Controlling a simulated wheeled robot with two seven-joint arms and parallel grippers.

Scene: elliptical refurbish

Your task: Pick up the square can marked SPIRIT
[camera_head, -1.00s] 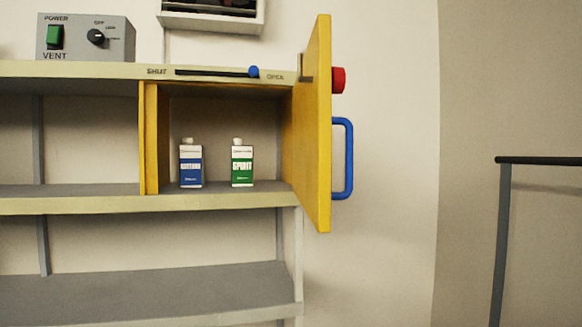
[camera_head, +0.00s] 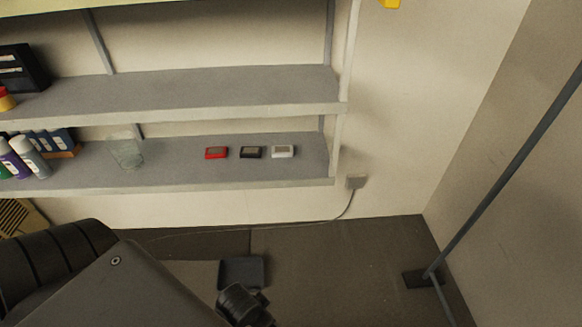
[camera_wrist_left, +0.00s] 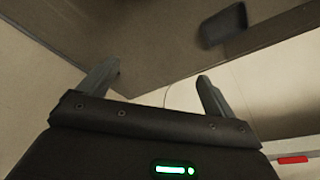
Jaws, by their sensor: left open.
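The square can marked SPIRIT is not in either view now. The cupboard compartment that held it is above the top of the head view. My left gripper (camera_wrist_left: 158,72) shows in the left wrist view with its two fingers apart and nothing between them. In the head view my dark left arm fills the lower left, and its gripper cannot be made out clearly. My right gripper is not in view.
The lower shelf (camera_head: 80,170) holds a clear glass (camera_head: 126,152), a red box (camera_head: 216,153), a black box (camera_head: 251,152), a white box (camera_head: 283,151) and several bottles at left. The shelf above (camera_head: 200,92) is mostly bare. A dark pole (camera_head: 510,165) stands right.

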